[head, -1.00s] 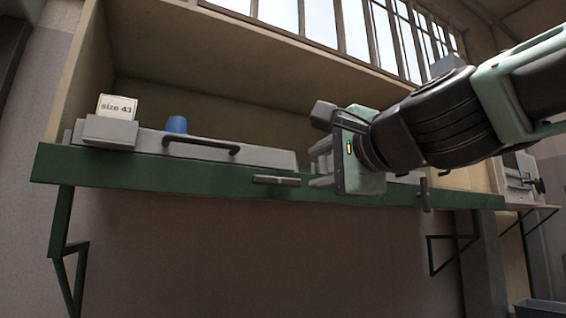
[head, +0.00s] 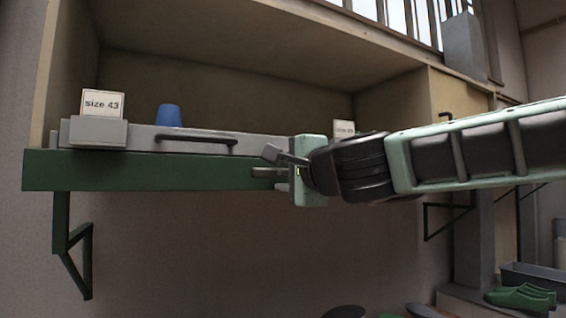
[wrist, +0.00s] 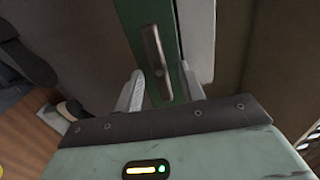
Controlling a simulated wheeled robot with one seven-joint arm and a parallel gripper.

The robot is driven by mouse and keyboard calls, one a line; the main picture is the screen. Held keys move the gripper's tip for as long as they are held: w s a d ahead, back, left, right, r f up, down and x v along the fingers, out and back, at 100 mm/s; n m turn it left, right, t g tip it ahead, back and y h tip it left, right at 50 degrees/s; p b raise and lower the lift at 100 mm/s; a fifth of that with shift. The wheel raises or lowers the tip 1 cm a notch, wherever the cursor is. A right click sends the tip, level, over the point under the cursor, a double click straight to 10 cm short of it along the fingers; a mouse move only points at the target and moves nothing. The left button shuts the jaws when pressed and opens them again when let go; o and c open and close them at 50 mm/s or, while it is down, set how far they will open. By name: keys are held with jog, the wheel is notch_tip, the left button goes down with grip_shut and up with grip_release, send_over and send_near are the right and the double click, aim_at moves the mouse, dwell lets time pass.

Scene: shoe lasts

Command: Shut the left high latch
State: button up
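The left high latch is a grey bar (head: 265,173) on the front of the green rail (head: 150,172), lying along the rail's length. In the wrist view the latch (wrist: 153,50) reaches from between my fingers out along the green rail. My gripper (head: 275,163) is at the latch's right end, and in the head view it hides part of it. In the wrist view my gripper (wrist: 162,85) is open, with one finger on each side of the latch's near end. I cannot tell whether either finger touches it.
Above the rail a grey lid with a dark handle (head: 197,137) lies on the shelf. A "size 43" card (head: 103,103) and a blue cup (head: 169,115) stand at the left. Green brackets (head: 75,245) hang below the rail. Green shoes (head: 522,297) are at lower right.

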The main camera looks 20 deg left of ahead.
jog(key=shift+w+a, duration=0.25)
jog(key=shift+a, duration=0.05)
grip_shut()
